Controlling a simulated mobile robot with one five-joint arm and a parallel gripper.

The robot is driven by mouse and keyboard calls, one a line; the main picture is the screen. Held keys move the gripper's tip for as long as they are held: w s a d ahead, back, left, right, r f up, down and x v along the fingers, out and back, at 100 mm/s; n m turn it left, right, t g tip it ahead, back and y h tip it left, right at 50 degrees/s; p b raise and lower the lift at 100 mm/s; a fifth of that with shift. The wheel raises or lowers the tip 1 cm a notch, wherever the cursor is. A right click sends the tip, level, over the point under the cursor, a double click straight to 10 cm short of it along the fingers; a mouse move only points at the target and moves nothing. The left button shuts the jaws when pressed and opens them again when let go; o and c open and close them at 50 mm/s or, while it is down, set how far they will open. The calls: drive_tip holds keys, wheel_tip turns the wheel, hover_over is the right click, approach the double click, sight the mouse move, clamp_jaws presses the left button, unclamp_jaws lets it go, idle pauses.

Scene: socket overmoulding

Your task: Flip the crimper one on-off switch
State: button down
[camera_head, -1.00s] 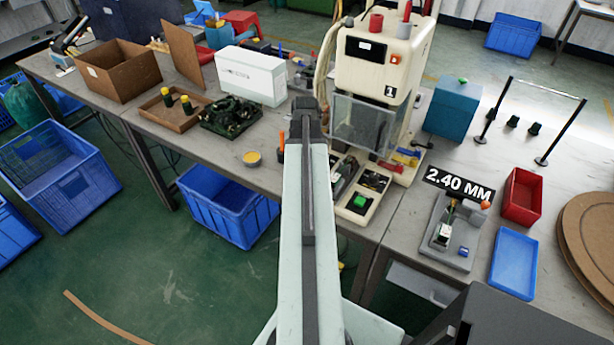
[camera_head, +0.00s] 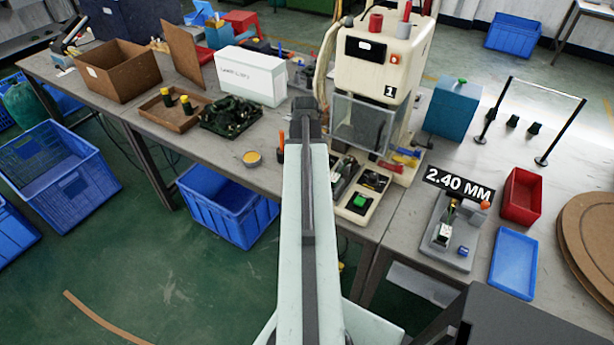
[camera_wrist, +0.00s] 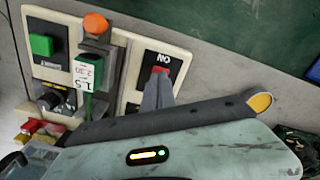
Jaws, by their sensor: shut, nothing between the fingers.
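Crimper one (camera_head: 375,70) is the cream machine marked "1" in the head view, with its control panel low at the front. The wrist view shows that panel (camera_wrist: 186,42) tilted, with a black switch plate lettered "ON". The red on-off switch (camera_wrist: 160,70) shows on this plate. My gripper (camera_wrist: 159,80) is shut and empty, its dark fingertips right at the switch and covering part of it. I cannot tell whether they touch it. In the head view my own arm hides the gripper and the switch.
A green button (camera_wrist: 41,45) and an orange knob (camera_wrist: 95,22) are close beside the switch. A small tin with yellow contents (camera_head: 252,158) stands on the table left of my arm. A grey fixture (camera_head: 452,235) and a blue tray (camera_head: 514,263) are at the right.

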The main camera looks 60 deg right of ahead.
drive_tip(key=shift+f+b, duration=0.95)
idle(0.3)
drive_tip(key=shift+r, duration=0.1)
wheel_tip(320, 180, up, 7)
drive_tip(key=p, duration=0.7)
drive_tip(key=w+a+n, duration=0.5)
drive_tip(key=w+a, duration=1.4)
drive_tip(key=a, duration=0.2)
drive_tip(key=w+a+n, duration=0.2)
drive_tip(key=a+n, duration=0.5)
drive_tip(key=a, duration=2.2)
drive_tip(key=shift+w, duration=0.35)
